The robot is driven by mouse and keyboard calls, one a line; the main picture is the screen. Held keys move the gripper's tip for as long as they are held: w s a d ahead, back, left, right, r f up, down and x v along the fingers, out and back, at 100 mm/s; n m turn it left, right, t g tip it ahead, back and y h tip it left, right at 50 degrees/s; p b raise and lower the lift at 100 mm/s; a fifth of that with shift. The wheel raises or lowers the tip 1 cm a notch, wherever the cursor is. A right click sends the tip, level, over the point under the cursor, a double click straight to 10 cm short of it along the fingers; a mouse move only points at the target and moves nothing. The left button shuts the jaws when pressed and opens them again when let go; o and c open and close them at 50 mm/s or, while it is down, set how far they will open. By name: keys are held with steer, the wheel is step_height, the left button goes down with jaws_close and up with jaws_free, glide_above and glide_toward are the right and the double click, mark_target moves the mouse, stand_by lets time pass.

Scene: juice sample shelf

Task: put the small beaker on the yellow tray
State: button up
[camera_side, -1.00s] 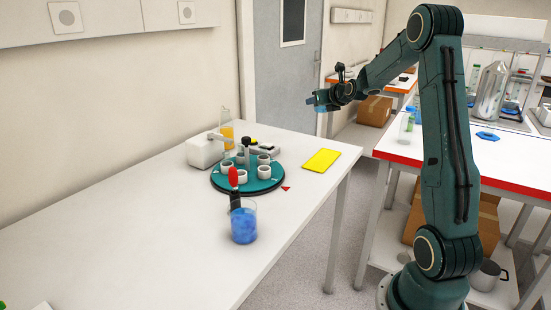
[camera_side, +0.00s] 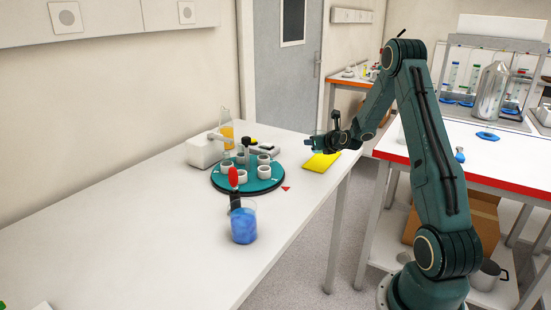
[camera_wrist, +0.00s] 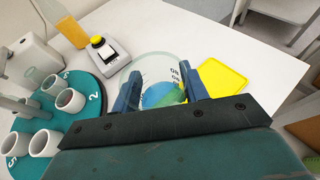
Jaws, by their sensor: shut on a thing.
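My gripper (camera_side: 319,144) is in the air just above the yellow tray (camera_side: 322,161) in the side view. In the wrist view, my gripper's blue fingers (camera_wrist: 160,88) are shut on the clear small beaker (camera_wrist: 155,67), one on each side. The beaker has dark markings, and blue and green show in its lower part. The yellow tray (camera_wrist: 222,80) lies flat just right of the beaker in the wrist view, partly hidden by the right finger. In the side view the beaker is small and hard to make out.
A teal round rack (camera_side: 248,188) with white cups stands left of the tray. A large beaker of blue liquid (camera_side: 244,226) stands nearer the camera. A device with a yellow knob (camera_wrist: 103,50) and an orange-filled cylinder (camera_side: 227,131) are behind. The table's front is clear.

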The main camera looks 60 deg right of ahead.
mark_target(315, 163)
steer(key=shift+f, duration=0.7)
steer(key=shift+f, duration=0.1)
steer(key=shift+f, duration=1.75)
steer(key=shift+f, duration=0.15)
steer(key=o, duration=1)
steer(key=shift+s+r, duration=0.1)
steer(key=shift+r, duration=0.1)
steer(key=shift+v, duration=5.9)
